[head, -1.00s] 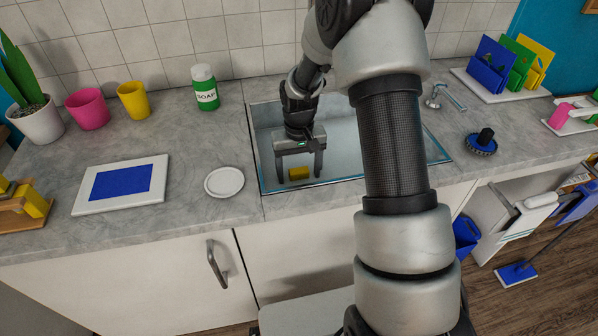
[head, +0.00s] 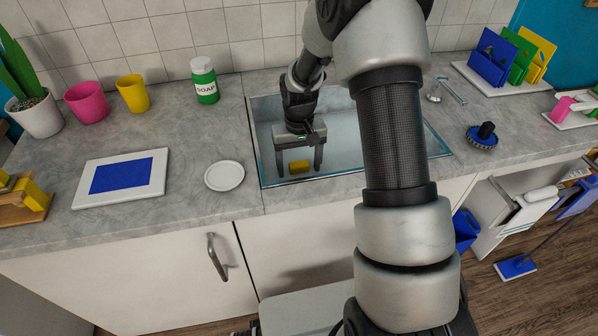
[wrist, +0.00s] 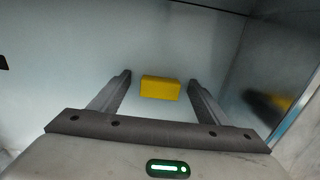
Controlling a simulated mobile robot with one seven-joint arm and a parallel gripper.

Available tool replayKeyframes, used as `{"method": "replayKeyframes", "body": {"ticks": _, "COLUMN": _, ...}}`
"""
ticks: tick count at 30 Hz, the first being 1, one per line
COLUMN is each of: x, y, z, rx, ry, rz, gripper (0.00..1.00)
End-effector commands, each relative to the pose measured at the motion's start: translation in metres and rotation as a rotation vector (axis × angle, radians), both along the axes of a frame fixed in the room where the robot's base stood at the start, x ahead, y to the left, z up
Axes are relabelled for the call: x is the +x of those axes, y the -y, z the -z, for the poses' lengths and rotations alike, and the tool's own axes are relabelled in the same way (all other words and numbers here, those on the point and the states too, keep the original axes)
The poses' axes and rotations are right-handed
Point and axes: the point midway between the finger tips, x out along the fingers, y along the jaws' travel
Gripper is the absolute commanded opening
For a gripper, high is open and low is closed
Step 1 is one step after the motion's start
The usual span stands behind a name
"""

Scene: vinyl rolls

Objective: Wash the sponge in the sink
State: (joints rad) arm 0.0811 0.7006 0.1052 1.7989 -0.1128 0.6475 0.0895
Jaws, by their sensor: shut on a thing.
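The yellow sponge (head: 299,166) is a small block low in the sink basin (head: 268,129), near its front left part. My gripper (head: 299,170) reaches down into the sink and is shut on the sponge, with one finger on each side of it. In the wrist view the sponge (wrist: 160,88) shows between the fingertips (wrist: 160,78), against the pale basin. My forearm hides the right middle of the sink.
A round white plate (head: 224,176) and a white board with a blue panel (head: 122,178) lie left of the sink. A green soap bottle (head: 204,80) stands behind. A blue brush (head: 482,136) lies right of the sink.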

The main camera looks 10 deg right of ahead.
Motion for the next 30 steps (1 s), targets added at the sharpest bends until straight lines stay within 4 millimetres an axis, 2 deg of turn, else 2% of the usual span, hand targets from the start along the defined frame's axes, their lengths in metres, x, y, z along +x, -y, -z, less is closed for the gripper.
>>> {"method": "replayKeyframes", "body": {"ticks": 8, "x": 0.0, "y": 0.0, "z": -0.004, "rx": 0.0, "ry": 0.001, "rz": 0.0, "gripper": 0.47}}
{"method": "replayKeyframes", "body": {"ticks": 30, "x": 0.0, "y": 0.0, "z": -0.057, "rx": 0.0, "ry": 0.001, "rz": 0.0, "gripper": 0.47}}
